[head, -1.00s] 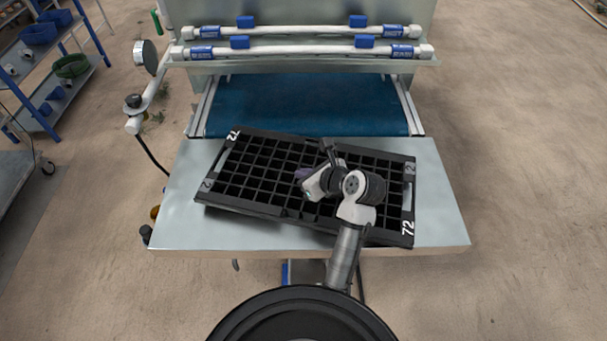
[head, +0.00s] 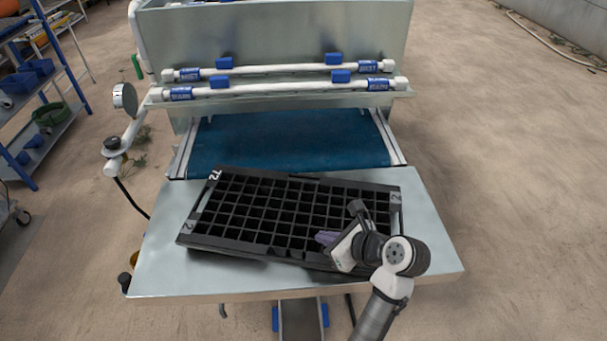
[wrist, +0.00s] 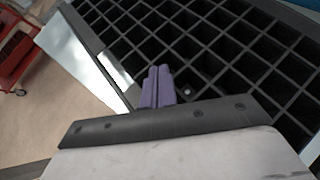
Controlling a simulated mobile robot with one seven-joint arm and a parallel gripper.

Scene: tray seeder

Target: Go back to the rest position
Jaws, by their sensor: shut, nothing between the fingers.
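My gripper (head: 327,238) is over the front right part of the black seedling tray (head: 190,241). Its purple fingers are shut together with nothing between them. In the wrist view the shut fingers (wrist: 158,87) point over the open cells of the tray (wrist: 104,58). I cannot tell whether the fingertips touch the tray. The tray lies turned at an angle on the metal table (head: 160,270), and its cells look empty. My arm hides its front right corner.
Behind the tray is the seeder's blue belt (head: 290,140), with white pipes (head: 285,86) above it. A jointed arm with a round disc (head: 124,98) stands at the left. Shelving (head: 50,110) is at the far left. The floor at right (head: 500,150) is clear.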

